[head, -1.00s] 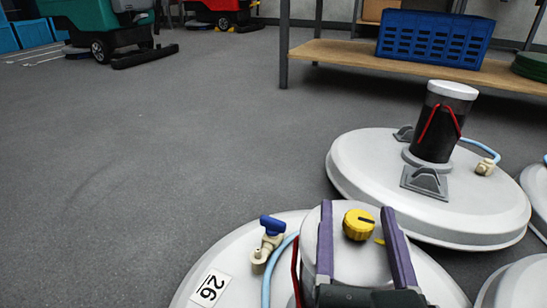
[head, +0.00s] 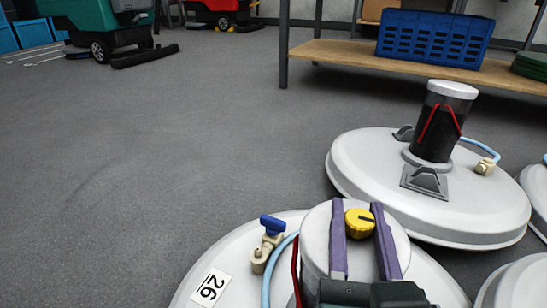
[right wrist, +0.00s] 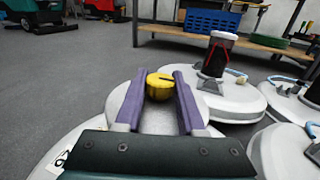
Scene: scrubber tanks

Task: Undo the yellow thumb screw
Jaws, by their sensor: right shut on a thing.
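The yellow thumb screw (head: 360,223) is a round knob with a dark mark on its top. It sits on the pale round lid (head: 316,236) of the near tank, which carries a label reading 26 (head: 210,287). My right gripper (head: 357,203) has its two purple fingers closed on either side of the knob. In the right wrist view the knob (right wrist: 159,86) shows between the fingertips (right wrist: 158,74). The knob's underside is hidden. My left gripper is not in view.
A blue-handled valve (head: 271,226) and a light blue hose stand left of the lid. Another tank (head: 350,165) with a dark filter cylinder (head: 437,125) is behind at right. A shelf (head: 345,55) holds a blue crate (head: 434,38). Open grey floor lies left.

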